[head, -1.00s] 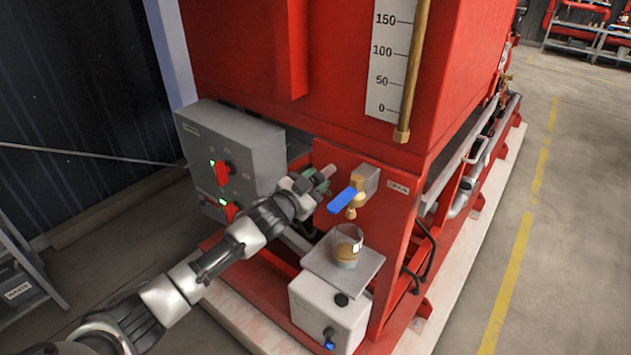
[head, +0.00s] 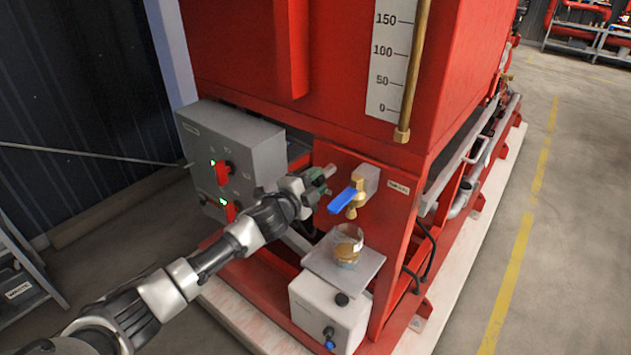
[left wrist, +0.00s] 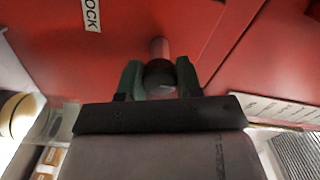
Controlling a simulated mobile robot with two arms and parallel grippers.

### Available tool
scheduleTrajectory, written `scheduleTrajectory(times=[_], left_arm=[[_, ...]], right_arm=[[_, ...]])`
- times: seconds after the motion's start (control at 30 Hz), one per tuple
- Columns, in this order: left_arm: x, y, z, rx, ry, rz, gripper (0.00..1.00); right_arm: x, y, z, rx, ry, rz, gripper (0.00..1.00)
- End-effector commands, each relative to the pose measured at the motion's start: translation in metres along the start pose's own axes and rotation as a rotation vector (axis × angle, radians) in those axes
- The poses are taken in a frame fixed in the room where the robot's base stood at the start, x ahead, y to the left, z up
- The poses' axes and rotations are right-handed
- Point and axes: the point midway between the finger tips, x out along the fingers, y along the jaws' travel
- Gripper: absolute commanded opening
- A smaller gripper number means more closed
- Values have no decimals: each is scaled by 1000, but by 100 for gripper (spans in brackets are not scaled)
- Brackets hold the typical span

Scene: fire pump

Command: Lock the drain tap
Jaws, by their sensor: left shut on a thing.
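The drain tap (head: 366,184) is brass, on the red frame panel, with a blue lever (head: 342,200) pointing to the lower left. My left gripper (head: 319,183) is left of the lever, close to the panel. In the left wrist view its green fingers (left wrist: 160,80) are shut on a dark round knob (left wrist: 160,74) at the end of a reddish pin (left wrist: 158,47). A white label (left wrist: 92,14) reading "OCK", partly cut off, is on the red panel there. My right gripper is not in view.
A glass beaker (head: 348,244) with amber liquid stands below the tap on a grey plate (head: 318,264) above a white box (head: 325,305). A grey control box (head: 240,150) with red switches is left of the gripper. The floor at right is clear.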

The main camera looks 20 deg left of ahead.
Motion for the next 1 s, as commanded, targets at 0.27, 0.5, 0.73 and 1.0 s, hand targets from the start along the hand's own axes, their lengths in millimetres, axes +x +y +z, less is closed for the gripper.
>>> scheduleTrajectory(times=[0.27,0.5,0.73,1.0], left_arm=[[0,0,0,79,-1,1,11],[0,1,0,95,-1,1,11],[0,1,0,95,-1,1,11],[0,0,0,93,-1,1,60]], right_arm=[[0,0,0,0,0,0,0],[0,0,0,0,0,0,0],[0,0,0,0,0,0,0],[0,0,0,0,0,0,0]])
